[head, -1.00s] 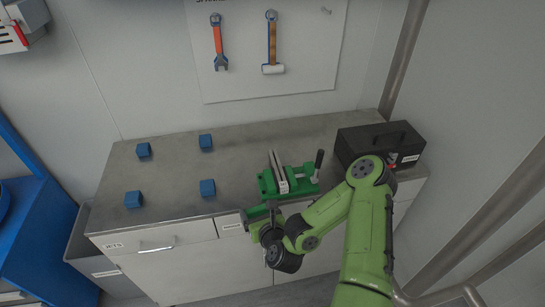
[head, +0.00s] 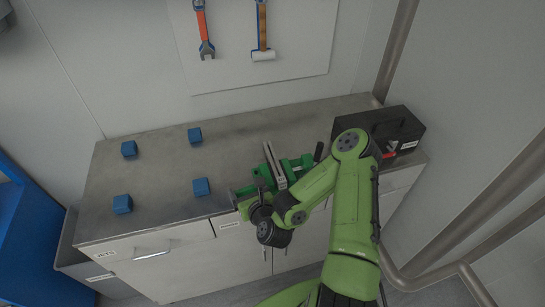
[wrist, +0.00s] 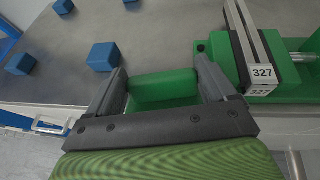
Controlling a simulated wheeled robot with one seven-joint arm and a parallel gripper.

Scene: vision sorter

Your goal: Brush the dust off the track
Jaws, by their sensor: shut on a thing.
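My gripper (wrist: 162,82) is shut on a green block-like piece (wrist: 163,88), which spans the gap between its two grey fingers in the wrist view. Its far end is not clear, and I cannot tell whether it is a brush. In the head view my gripper (head: 252,196) is at the bench's front edge, just left of a green vise (head: 298,166). The vise, with pale jaws and a "327" label, is right of the fingers in the wrist view (wrist: 262,74). I can make out no separate track, dust or bristles.
Several blue cubes (head: 201,187) stand on the left of the grey bench top (head: 160,170). A black toolbox (head: 410,136) is at its right end. The bench middle behind the vise is clear.

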